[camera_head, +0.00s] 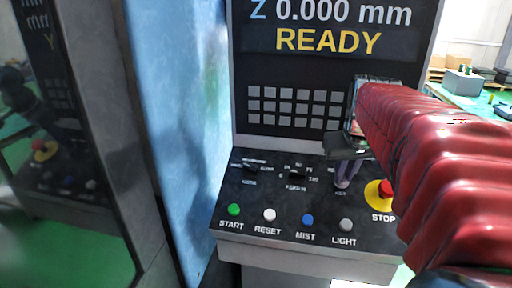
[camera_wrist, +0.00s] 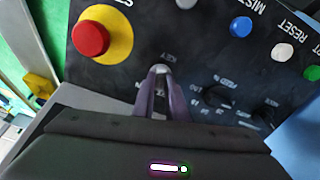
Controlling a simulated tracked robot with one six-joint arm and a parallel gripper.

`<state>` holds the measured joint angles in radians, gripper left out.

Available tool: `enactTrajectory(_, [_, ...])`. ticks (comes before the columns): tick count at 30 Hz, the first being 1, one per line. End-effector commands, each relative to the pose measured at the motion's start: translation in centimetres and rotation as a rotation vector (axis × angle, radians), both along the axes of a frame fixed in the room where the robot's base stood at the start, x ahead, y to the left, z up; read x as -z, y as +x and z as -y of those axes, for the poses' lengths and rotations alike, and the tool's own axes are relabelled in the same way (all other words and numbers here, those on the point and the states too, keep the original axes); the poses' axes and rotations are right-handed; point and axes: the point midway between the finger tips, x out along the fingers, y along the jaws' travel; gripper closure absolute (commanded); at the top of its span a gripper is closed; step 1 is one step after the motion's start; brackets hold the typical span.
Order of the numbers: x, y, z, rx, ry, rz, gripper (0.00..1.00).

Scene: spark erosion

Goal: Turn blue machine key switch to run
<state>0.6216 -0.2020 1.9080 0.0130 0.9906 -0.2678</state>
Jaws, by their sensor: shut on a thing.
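My gripper (camera_head: 342,182) reaches down to the right part of the black control panel (camera_head: 262,190), beside the red stop button. In the wrist view its two purple fingers (camera_wrist: 162,82) are closed in on a small grey key (camera_wrist: 161,69) and appear to hold it at the tips. The key switch is mostly hidden by the fingers in the wrist view and by my gripper in the head view. Its labels are too blurred to read, so I cannot tell which position the key points to.
A red stop button (camera_head: 386,188) on a yellow disc is close right of my gripper. Two dark rotary knobs (camera_head: 297,175) are to its left. Green, white, blue and grey buttons line the panel's front. The screen (camera_head: 330,28) above reads READY. A blue wall (camera_head: 185,120) stands left.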

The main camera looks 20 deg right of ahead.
Motion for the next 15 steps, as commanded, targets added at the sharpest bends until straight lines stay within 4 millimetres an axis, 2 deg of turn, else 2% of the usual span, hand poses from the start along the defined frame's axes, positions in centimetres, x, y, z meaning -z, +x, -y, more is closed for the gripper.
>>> enactTrajectory(15, [0.02, 0.00, -0.12, 0.431, 0.169, 0.114, 1.00])
